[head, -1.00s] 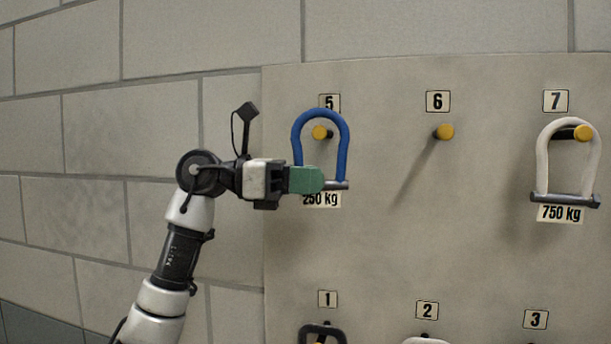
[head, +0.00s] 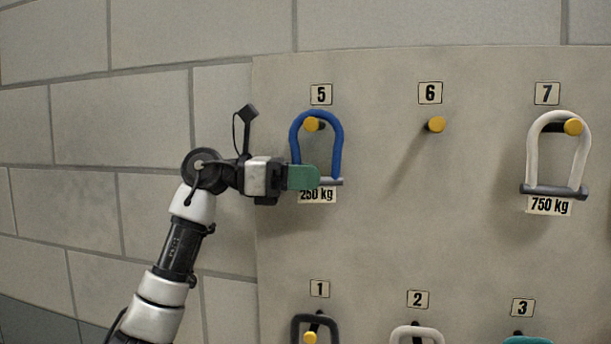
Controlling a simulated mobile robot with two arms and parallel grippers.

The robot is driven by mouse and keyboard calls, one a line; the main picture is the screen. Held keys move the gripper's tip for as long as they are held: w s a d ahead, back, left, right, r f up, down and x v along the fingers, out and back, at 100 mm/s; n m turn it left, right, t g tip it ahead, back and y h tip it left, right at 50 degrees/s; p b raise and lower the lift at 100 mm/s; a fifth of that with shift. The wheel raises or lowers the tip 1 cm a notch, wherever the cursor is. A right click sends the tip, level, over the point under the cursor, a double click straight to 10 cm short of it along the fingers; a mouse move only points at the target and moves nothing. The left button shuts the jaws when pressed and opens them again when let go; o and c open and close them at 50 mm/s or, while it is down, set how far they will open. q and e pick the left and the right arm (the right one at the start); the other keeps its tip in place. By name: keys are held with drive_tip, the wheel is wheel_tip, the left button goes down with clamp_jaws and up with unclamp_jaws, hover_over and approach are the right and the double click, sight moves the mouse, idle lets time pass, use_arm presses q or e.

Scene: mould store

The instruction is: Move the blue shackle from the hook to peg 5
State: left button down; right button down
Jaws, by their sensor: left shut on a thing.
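The blue shackle (head: 337,151) is upright at peg 5 (head: 312,124), bow at the top and grey pin (head: 330,182) at the bottom. The yellow end of the peg shows inside the bow, close under its top. The bow looks to be around the peg; I cannot tell whether it rests on it. My left gripper (head: 305,178) comes from the left, its green fingers shut on the shackle's lower left part, hiding that leg end and part of the pin. The 5 label (head: 321,94) is clear above the bow. No hook and no right gripper are in view.
Peg 6 (head: 435,124) is bare. A white shackle (head: 534,155) hangs on peg 7 (head: 572,127). Below, a dark shackle (head: 298,330), a pale one (head: 400,333) and a teal one (head: 527,339) are partly in view. The board (head: 390,240) between the rows is clear.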

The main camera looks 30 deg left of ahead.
idle(0.3)
use_arm(q)
drive_tip(key=c, duration=1)
unclamp_jaws()
drive_tip(key=shift+o, duration=0.2)
drive_tip(key=shift+s+a+f, duration=0.1)
drive_tip(key=shift+a, duration=0.1)
drive_tip(key=b+v, duration=0.4)
drive_tip(key=v, duration=0.6)
drive_tip(key=shift+a, duration=0.2)
drive_tip(key=shift+s, duration=0.15)
